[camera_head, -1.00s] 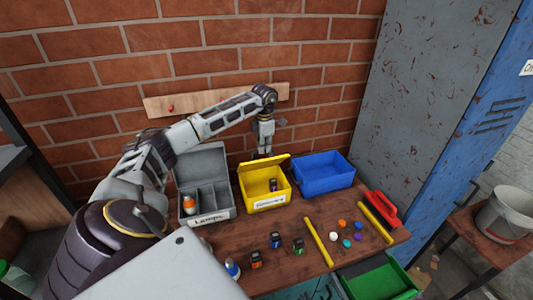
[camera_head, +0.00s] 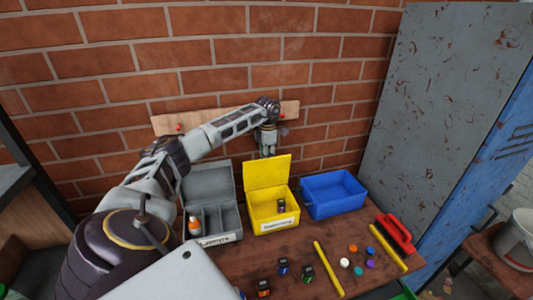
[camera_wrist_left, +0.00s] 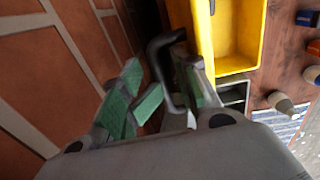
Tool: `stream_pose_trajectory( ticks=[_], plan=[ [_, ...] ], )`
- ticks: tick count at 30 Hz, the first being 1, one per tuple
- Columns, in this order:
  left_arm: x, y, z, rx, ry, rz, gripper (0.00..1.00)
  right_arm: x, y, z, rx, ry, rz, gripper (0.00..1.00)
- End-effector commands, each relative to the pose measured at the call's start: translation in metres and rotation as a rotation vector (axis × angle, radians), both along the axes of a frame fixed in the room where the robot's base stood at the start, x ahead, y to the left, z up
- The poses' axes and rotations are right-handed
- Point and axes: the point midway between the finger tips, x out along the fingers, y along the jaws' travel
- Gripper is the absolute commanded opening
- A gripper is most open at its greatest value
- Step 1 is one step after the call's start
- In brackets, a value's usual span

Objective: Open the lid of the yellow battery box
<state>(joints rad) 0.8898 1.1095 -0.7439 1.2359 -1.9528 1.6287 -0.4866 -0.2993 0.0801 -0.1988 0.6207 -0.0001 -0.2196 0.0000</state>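The yellow battery box (camera_head: 276,227) stands on the table with its lid (camera_head: 267,172) raised nearly upright at the back. A small dark battery (camera_head: 281,205) is inside. My left gripper (camera_head: 267,150) points down behind the lid, near the wall, and its tips are hidden by the lid. In the left wrist view the box (camera_wrist_left: 240,68) is at the upper right, and the green-padded fingers (camera_wrist_left: 170,98) stand apart beside it. A dark loop shows between them; I cannot tell what it is. My right gripper is not in view.
A grey compartment box (camera_head: 217,240) with an orange-and-white bottle stands left of the yellow box, and a blue bin (camera_head: 333,193) stands right. The brick wall is close behind.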

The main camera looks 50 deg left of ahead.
Motion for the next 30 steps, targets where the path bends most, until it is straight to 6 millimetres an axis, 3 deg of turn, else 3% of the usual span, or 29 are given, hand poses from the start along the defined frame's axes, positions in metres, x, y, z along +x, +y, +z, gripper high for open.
stream_pose_trajectory(
  ticks=[1,17,30],
  plan=[
    [-0.003,-0.003,-0.009,-0.002,0.016,-0.004,0.32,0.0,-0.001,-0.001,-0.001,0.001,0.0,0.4],
    [-0.001,0.0,0.003,0.003,0.004,-0.003,0.32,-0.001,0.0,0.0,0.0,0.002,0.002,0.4],
    [-0.001,-0.002,0.054,0.003,0.003,-0.003,0.32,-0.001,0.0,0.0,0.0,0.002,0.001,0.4]
  ],
)
